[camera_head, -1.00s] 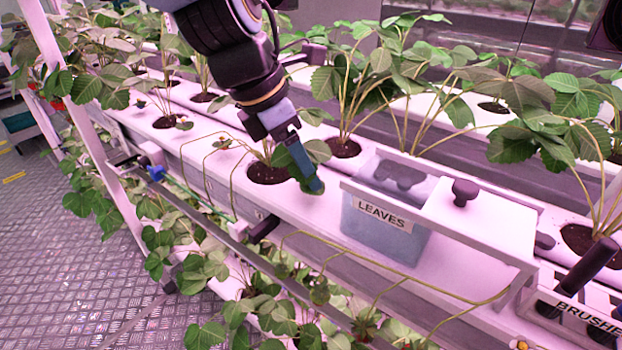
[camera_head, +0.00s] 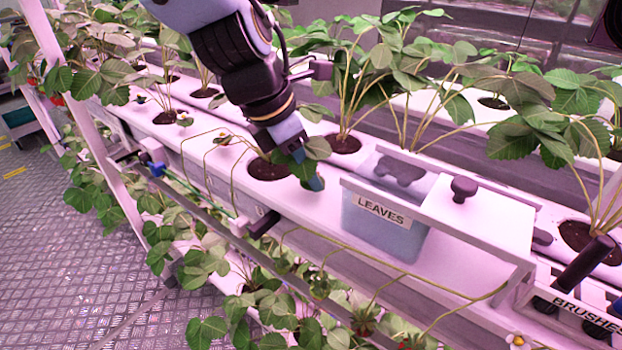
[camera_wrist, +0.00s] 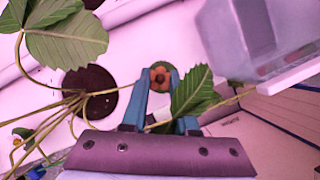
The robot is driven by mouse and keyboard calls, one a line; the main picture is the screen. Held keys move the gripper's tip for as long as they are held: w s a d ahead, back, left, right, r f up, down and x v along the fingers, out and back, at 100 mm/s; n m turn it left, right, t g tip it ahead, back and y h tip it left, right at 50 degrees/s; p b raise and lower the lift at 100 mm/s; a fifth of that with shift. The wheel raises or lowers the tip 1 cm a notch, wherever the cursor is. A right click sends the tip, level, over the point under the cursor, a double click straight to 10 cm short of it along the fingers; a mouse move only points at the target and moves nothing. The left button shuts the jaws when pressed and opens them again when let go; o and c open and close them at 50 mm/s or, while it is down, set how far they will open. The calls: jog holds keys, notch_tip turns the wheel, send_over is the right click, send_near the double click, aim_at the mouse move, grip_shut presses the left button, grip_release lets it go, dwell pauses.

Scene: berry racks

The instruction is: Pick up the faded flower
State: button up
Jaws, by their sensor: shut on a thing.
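The faded flower (camera_wrist: 160,77), orange-brown with a dark centre against a round green patch, is between the tips of my blue fingers in the wrist view. My gripper (camera_wrist: 160,85) is shut on it. In the head view my gripper (camera_head: 315,184) points down in front of a planting hole (camera_head: 266,170), left of the leaves bin; the flower cannot be made out there. A green leaf (camera_wrist: 192,90) lies over the right finger in the wrist view and hides part of it.
The bin labelled LEAVES (camera_head: 384,228) stands close to the right of my gripper. A brush holder (camera_head: 588,318) is at the lower right. Strawberry plants (camera_head: 350,75) rise behind. Thin stems (camera_wrist: 88,95) run left of my fingers. Bare white channel top lies around the hole.

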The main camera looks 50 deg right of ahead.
grip_shut()
jog(key=shift+r, duration=0.15)
jog(key=shift+r, duration=0.3)
jog(key=b+v, duration=0.1)
jog(key=v, duration=0.1)
jog(key=shift+r, duration=0.3)
jog(key=w+a+b, duration=0.2)
jog(key=w+a, duration=0.2)
jog(key=a, duration=0.3)
jog(key=w+a+b, duration=0.3)
jog(key=w+a, duration=0.1)
jog(key=a, duration=0.4)
jog(key=shift+a, duration=0.15)
jog(key=shift+r, duration=0.1)
jog(key=shift+o, duration=1)
grip_release()
grip_shut()
